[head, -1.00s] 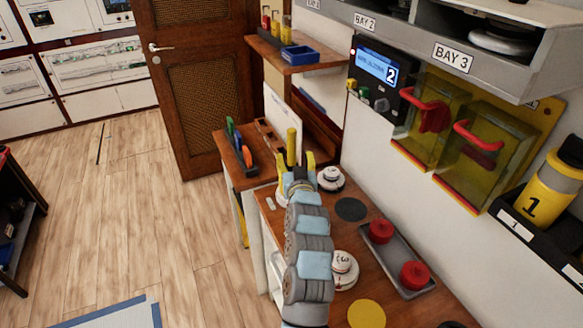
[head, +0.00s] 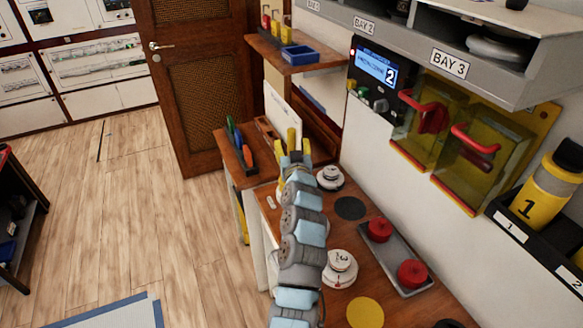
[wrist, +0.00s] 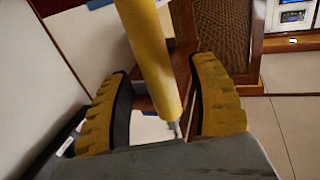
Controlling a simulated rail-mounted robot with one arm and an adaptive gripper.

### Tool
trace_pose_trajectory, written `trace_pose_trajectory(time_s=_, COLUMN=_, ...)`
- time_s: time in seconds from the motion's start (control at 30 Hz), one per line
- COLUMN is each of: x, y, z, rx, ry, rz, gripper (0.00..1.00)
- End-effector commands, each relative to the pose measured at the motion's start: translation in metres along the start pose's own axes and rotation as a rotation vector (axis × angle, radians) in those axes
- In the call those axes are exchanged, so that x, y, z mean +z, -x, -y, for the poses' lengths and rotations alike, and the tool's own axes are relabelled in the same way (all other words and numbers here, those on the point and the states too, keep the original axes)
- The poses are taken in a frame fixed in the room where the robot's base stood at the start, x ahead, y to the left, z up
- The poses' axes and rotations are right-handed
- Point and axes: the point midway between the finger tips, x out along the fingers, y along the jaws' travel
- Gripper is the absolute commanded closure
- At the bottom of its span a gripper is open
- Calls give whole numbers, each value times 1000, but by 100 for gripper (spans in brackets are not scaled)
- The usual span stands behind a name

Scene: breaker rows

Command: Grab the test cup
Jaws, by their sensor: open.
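A yellow cylinder (wrist: 153,60) with a thin metal tip at its lower end lies between the fingers of my open gripper (wrist: 161,80) in the wrist view. Gaps show between it and both fingers. In the head view my gripper (head: 293,152) is over the far end of the wooden bench, and the yellow cylinder (head: 291,138) rises between its yellow fingers. I cannot tell whether this cylinder is the test cup; no thing is labelled so. What supports the cylinder is hidden.
Near my gripper are a white round part (head: 330,177) and a holder of coloured-handled tools (head: 240,146). A grey tray (head: 399,262) with two red round parts lies nearer. A wooden shelf (head: 268,57) and grey wall bays (head: 410,40) overhang the bench.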

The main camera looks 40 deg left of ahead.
Motion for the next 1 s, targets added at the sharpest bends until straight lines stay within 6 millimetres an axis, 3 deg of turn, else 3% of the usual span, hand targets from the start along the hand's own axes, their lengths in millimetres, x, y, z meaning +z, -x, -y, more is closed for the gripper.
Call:
trace_pose_trajectory(time_s=0.43, x=1, y=-9, z=0, rx=2, ry=0, rz=1, gripper=40)
trace_pose_trajectory(time_s=0.47, x=1, y=-9, z=0, rx=2, ry=1, rz=1, gripper=43)
trace_pose_trajectory(time_s=0.67, x=1, y=-9, z=0, rx=2, ry=1, rz=1, gripper=100)
trace_pose_trajectory(time_s=1.0, x=-2, y=-9, z=0, rx=2, ry=1, rz=0, gripper=100)
